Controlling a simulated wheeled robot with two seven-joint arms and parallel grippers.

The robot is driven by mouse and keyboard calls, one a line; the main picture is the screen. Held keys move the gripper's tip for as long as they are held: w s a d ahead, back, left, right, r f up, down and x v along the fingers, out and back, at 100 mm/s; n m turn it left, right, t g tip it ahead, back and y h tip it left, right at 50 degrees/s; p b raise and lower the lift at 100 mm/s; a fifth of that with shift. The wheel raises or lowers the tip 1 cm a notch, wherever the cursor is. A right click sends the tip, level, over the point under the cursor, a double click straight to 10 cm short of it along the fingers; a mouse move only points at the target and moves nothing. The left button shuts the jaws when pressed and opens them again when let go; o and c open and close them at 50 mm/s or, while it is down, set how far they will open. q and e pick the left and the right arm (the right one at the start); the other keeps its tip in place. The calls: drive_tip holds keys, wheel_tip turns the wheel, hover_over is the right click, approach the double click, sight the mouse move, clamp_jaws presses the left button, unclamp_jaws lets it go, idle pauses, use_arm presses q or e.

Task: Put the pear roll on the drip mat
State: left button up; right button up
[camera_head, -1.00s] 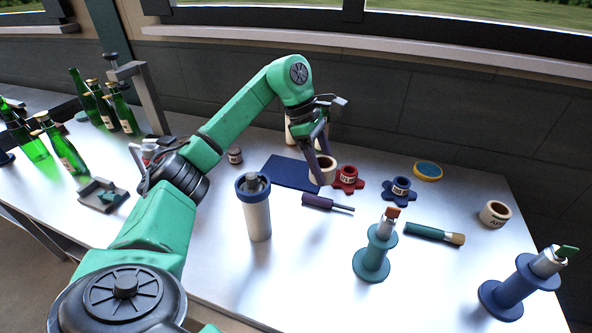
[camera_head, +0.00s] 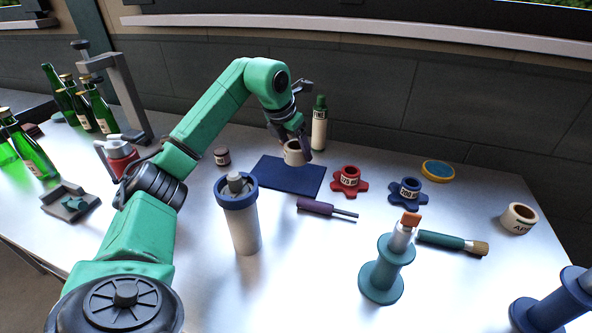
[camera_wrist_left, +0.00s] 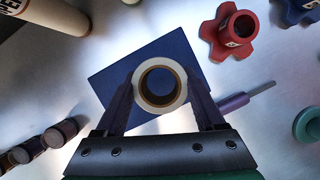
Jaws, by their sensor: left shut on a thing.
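My left gripper (camera_head: 293,150) is shut on a cream roll (camera_head: 292,157), taken as the pear roll; its label is too small to read. The navy drip mat (camera_head: 290,180) lies flat on the table beneath. In the left wrist view the roll (camera_wrist_left: 160,103) is upright between both fingertips, seen from above against the mat (camera_wrist_left: 120,75), with blue showing through its hole. In the head view it overlaps the mat's back part. I cannot tell whether it touches the mat. My right gripper is not in view.
A red hub (camera_head: 349,182) and a blue hub (camera_head: 405,191) stand right of the mat. A purple-handled tool (camera_head: 315,207) lies in front. A green-capped bottle (camera_head: 319,125) stands behind, a small dark jar (camera_head: 222,157) left. Another cream roll (camera_head: 518,219) stands far right.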

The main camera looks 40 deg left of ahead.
sight(300, 173)
use_arm(q)
wheel_tip(300, 173, down, 4)
drive_tip(key=shift+s+d+f, duration=0.1)
drive_tip(key=shift+f, duration=0.5)
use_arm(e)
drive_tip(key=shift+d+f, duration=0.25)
